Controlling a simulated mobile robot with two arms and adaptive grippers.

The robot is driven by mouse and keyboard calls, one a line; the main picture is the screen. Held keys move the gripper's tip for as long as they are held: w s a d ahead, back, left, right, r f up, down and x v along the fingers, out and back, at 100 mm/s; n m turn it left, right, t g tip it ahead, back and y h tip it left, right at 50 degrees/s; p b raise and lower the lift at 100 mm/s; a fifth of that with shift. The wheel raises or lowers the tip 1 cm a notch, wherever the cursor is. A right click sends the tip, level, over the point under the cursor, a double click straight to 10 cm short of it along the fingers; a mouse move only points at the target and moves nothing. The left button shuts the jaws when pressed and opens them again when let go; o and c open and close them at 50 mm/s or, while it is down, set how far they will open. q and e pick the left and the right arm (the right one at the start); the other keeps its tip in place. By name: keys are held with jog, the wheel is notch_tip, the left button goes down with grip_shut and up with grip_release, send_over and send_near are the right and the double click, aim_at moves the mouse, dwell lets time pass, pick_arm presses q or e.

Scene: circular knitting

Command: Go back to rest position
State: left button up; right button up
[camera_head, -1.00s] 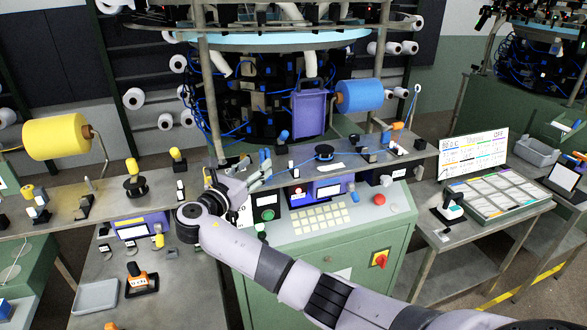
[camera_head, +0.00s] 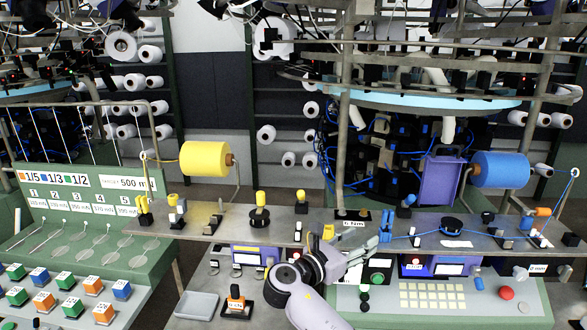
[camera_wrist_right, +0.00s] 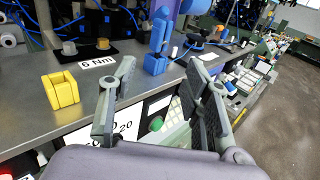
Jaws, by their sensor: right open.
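My right gripper (camera_head: 372,247) is open and empty in the camera_head view, at the front edge of the grey work shelf (camera_head: 290,228). It is just above a green button (camera_head: 377,277) on the control panel. In the right wrist view its two fingers (camera_wrist_right: 160,72) are spread apart with nothing between them. A yellow block (camera_wrist_right: 60,90) sits on the shelf to the left of the fingers, and a blue clamp-like part (camera_wrist_right: 158,45) stands beyond them. Whether the fingers touch the shelf edge I cannot tell. My left gripper is not in view.
A yellow yarn cone (camera_head: 205,158) and a blue yarn cone (camera_head: 498,168) are mounted above the shelf. The panel has a red button (camera_head: 506,293). A grey tray (camera_head: 196,305) lies at lower left. A bench with coloured cubes (camera_head: 60,283) stands at far left.

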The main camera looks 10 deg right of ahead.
jog(key=s+f+m+g+y, duration=0.2)
jog(key=s+f+m+y, duration=0.2)
jog(key=s+f, duration=0.55)
jog(key=s+f+m+g+y, duration=0.1)
jog(key=s+f+m+y, duration=0.4)
jog(key=f, duration=0.7)
jog(key=s+a+f+m+g+y, duration=0.1)
jog(key=s+m+y, duration=0.2)
jog(key=s+m, duration=0.65)
jog(key=s+a+f+m+g+y, duration=0.2)
jog(key=s+m+y, duration=0.15)
jog(key=s, duration=1.15)
notch_tip(320, 180, down, 33)
jog(key=s+g+b, duration=0.1)
jog(key=b, duration=0.7)
jog(key=s+d+f+b, duration=0.1)
jog(key=s+f+b, duration=0.2)
jog(key=s+f, duration=0.5)
jog(key=s+d+f+g+b, duration=0.1)
jog(key=s+d+f+b, duration=0.1)
jog(key=s+f, duration=0.7)
notch_tip(320, 180, down, 6)
jog(key=shift+d+f+b, duration=0.15)
jog(key=shift+b, duration=0.5)
